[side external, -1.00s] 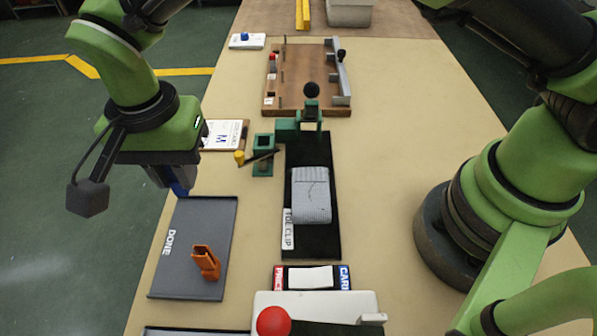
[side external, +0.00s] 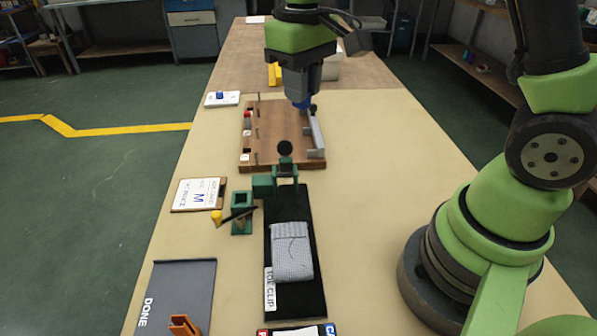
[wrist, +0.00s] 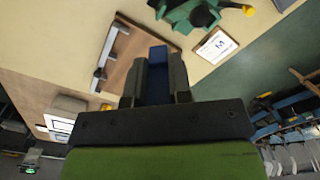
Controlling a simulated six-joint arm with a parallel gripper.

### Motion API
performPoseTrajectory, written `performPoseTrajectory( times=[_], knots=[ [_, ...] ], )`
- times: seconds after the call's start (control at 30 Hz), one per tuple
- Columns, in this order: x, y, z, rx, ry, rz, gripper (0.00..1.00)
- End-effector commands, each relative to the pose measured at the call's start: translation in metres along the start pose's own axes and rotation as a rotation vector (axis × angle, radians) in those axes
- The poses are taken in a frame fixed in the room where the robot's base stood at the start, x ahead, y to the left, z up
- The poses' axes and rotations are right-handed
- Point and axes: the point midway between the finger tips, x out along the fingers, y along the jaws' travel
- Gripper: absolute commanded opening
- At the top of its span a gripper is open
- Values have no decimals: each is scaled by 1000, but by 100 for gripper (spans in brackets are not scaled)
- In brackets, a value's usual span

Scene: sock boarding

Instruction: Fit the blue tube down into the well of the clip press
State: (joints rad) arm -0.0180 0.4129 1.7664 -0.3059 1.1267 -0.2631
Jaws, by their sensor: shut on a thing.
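My gripper (side external: 301,98) is shut on the blue tube (side external: 304,102) and holds it pointing down, above the back right of the brown wooden board. In the wrist view the blue tube (wrist: 157,56) shows between the two dark fingers. The green clip press (side external: 264,186), with a black ball on top, stands at the back end of the black mat. A green block with a square opening (side external: 241,199) sits on its left side, beside a yellow knob. My gripper is well behind and above the press. The inside of the opening is too small to make out.
A grey folded sock (side external: 292,252) lies on the black mat (side external: 297,302). The wooden board (side external: 270,135) has upright pins and a grey rail. A card marked M (side external: 199,194) lies left of the press. The grey DONE tray (side external: 178,285) holds an orange clip. The table's right side is clear.

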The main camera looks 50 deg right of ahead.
Motion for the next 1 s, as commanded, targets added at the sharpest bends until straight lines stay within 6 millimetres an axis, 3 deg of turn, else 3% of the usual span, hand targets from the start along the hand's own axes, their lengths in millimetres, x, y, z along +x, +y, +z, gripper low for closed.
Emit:
performPoseTrajectory(
  times=[0.27, 0.53, 0.77, 1.0],
  knots=[
    [-7, 6, 4, -26, 1, 0, 0],
    [-52, 6, 3, -25, 7, 0, 0],
    [-56, -30, 32, 135, 0, 0, 0],
    [-58, -68, 82, 387, 0, 2, 0]
  ],
)
